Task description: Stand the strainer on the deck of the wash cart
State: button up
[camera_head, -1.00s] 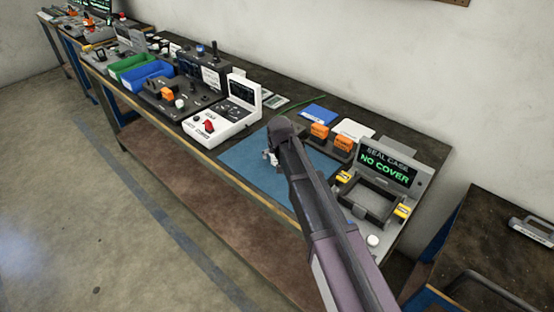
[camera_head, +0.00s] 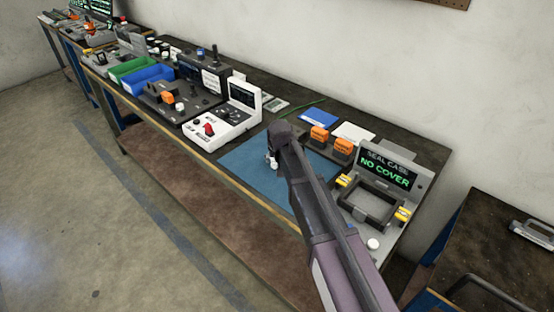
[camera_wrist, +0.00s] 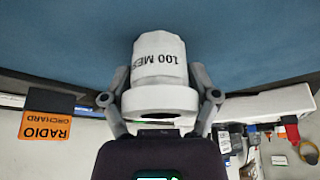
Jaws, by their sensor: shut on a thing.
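In the wrist view, the strainer (camera_wrist: 160,66) is a white, stepped cylinder marked "100 MES", with the rest of the lettering out of sight around its side. My gripper (camera_wrist: 160,92) is shut on it, one finger on each side. In the head view, my gripper (camera_head: 272,160) is over the blue mat (camera_head: 242,155) on the workbench. Only a small white part of the strainer shows there, and my arm hides the rest. I cannot make out a wash cart for certain in either view.
A white console (camera_head: 225,118) stands left of the mat. Blue and green bins (camera_head: 147,78) are farther left. A separate dark-topped table (camera_head: 490,240) stands at the right; open floor lies at the left.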

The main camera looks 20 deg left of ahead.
jog(key=shift+r, duration=0.15)
notch_tip(320, 180, up, 4)
jog(key=p, duration=0.4)
jog(key=s+d, duration=0.2)
jog(key=s, duration=0.2)
jog(key=s+d, duration=0.3)
jog(key=s, duration=0.2)
jog(key=s+d+p, duration=0.1)
jog(key=s+d, duration=0.2)
jog(key=s, duration=0.1)
jog(key=shift+s+d+r, duration=0.15)
jog(key=shift+s+r, duration=0.2)
jog(key=shift+s, duration=0.05)
dwell(0.4)
